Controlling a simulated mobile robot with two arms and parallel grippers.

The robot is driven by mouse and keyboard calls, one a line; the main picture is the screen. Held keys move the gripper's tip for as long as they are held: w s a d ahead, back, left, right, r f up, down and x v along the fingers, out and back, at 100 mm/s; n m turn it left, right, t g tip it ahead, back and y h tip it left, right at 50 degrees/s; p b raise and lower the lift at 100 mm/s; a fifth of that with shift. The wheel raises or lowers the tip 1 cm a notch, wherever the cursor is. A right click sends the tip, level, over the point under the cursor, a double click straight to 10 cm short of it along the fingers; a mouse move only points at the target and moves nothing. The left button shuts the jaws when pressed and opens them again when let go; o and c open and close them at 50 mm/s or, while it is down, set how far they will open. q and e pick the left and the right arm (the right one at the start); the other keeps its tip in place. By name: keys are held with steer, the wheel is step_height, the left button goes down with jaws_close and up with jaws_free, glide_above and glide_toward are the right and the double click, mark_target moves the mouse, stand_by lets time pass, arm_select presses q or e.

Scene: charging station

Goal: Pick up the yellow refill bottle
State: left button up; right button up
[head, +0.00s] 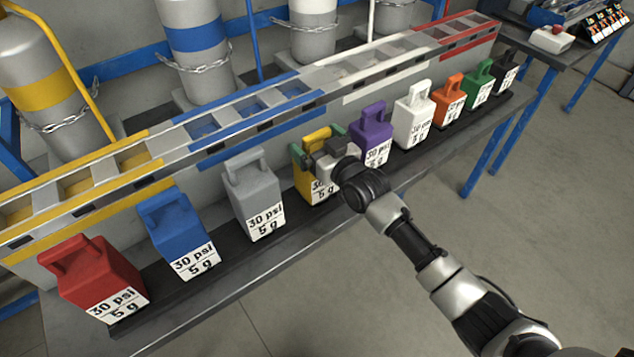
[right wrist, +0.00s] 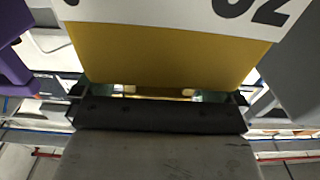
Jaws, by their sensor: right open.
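The yellow refill bottle (head: 304,180) stands upright in the row on the bench, between the grey bottle (head: 256,196) and the purple bottle (head: 374,138). Its label faces front and is partly covered by my right gripper (head: 322,139). The gripper is open at the bottle's top, its fingertips apart on either side of the yellow handle. In the right wrist view, the yellow body (right wrist: 165,58) fills the middle, seen upside down, and the open gripper (right wrist: 158,95) spans its upper part. Whether the fingers touch the handle is hidden. My left gripper is not in view.
Red (head: 92,278), blue (head: 180,233), white (head: 413,115), orange (head: 448,101), green (head: 480,84) and black (head: 506,71) bottles share the row. A slotted rack (head: 205,165) runs close behind them. Gas cylinders stand further back. The floor (head: 400,280) in front is clear.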

jaws_close()
steer(key=shift+w+r, duration=0.1)
steer(key=shift+r, duration=0.1)
stand_by(0.3)
